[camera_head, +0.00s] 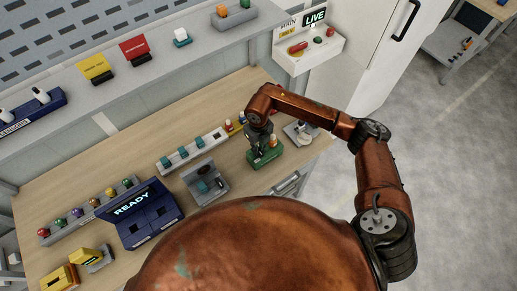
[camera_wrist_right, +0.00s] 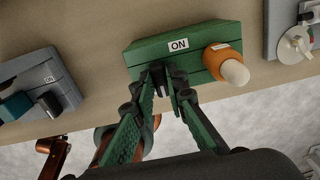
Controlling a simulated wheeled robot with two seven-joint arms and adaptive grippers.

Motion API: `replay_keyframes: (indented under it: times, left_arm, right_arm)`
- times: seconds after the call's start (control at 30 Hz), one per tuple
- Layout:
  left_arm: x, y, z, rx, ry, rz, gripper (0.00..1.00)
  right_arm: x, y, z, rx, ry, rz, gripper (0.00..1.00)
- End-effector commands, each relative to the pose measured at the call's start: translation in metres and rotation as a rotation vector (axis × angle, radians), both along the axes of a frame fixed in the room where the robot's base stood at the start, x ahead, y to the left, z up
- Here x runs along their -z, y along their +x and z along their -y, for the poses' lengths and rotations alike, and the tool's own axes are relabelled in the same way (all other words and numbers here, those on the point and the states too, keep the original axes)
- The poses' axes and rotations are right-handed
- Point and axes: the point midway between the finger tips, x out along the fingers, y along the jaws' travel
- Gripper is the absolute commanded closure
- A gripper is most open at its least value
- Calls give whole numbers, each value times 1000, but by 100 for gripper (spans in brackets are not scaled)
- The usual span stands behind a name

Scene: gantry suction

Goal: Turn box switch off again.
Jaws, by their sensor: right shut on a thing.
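The box switch is a green box (camera_head: 268,158) on the right part of the wooden bench. In the right wrist view the green box (camera_wrist_right: 140,56) carries a white label reading ON. An orange knob with a pale tip (camera_wrist_right: 228,64) sits on its right side. My right gripper (camera_head: 259,140) reaches down to the box from above. In the right wrist view the fingertips of my right gripper (camera_wrist_right: 165,78) are close together at the box's front face, shut on its switch part, which they mostly hide. My left gripper is not in view.
A grey box with a dark switch (camera_head: 205,183) stands left of the green box. A grey device with a round dial (camera_head: 299,132) is close on its right. A blue READY console (camera_head: 150,216) is farther left. A shelf (camera_head: 150,75) runs along the back.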

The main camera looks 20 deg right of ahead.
Motion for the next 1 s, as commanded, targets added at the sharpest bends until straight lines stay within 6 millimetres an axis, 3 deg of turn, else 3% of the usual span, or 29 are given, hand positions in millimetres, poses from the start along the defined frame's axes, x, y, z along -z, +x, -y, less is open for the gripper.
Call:
replay_keyframes:
  times: [0.47, 0.5, 0.73, 1.0]
  left_arm:
    - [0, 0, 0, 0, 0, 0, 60]
    - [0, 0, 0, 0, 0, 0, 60]
    - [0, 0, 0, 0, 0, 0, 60]
    - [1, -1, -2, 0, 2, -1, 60]
  right_arm:
    - [-1, 0, 0, 15, 1, 2, 100]
    - [-1, 0, 0, 15, 0, 1, 86]
    - [0, 0, 0, 14, 0, 1, 70]
    - [-1, 0, 0, 14, 0, 1, 70]
